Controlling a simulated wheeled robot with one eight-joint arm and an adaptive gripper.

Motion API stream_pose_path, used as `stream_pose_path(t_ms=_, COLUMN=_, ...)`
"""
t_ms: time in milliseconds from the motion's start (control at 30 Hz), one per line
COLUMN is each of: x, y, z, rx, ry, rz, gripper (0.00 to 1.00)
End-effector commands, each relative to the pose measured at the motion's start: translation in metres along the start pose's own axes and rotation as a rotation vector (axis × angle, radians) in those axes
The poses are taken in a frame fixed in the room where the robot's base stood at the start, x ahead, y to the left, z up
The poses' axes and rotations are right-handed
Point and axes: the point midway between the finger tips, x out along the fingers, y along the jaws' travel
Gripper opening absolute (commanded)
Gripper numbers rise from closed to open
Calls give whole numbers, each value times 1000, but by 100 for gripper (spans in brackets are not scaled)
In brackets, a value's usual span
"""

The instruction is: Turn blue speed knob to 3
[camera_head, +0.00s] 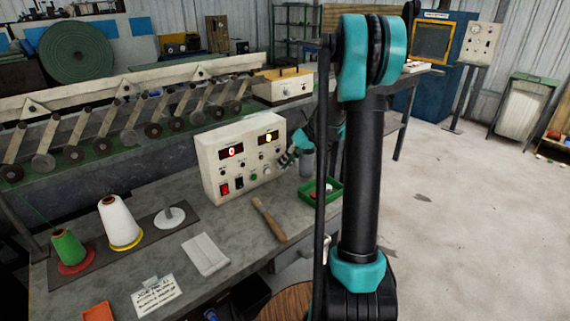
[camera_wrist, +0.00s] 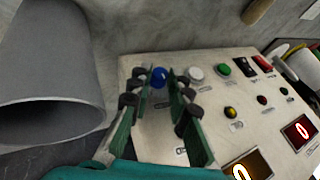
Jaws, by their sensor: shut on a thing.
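The cream control box (camera_head: 218,188) stands on the workbench, its panel facing the front; it fills much of the wrist view (camera_wrist: 215,155). The blue speed knob (camera_wrist: 158,76) sits near the panel's edge in the wrist view. My gripper (camera_wrist: 161,86) has a fingertip on each side of the knob and is shut on it. In the head view my gripper (camera_head: 289,158) is at the right end of the panel, and the knob is hidden there. A red display (camera_wrist: 299,132) and a yellow display (camera_wrist: 246,170) each appear to read 0. The knob's scale marks are not readable.
A white knob (camera_wrist: 194,73) and a green button (camera_wrist: 223,68) are close beside the blue knob. A grey cylinder (camera_wrist: 55,60) stands next to the box. A green tray (camera_head: 331,194) and a wooden-handled tool (camera_head: 268,219) lie on the bench nearby.

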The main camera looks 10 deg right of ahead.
Motion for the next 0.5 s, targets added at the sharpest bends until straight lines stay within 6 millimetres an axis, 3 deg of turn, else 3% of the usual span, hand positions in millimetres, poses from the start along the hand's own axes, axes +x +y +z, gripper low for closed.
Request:
stream_pose_path(t_ms=233, x=0, y=0, z=0, rx=0, ry=0, rz=1, gripper=0)
stream_pose_path(t_ms=267, x=0, y=0, z=0, rx=-1, ry=0, rz=2, gripper=22)
stream_pose_path(t_ms=300, x=0, y=0, z=0, rx=-1, ry=0, rz=2, gripper=27)
stream_pose_path(t_ms=400, x=0, y=0, z=0, rx=-1, ry=0, rz=2, gripper=39)
stream_pose_path(t_ms=500, x=0, y=0, z=0, rx=-1, ry=0, rz=2, gripper=39)
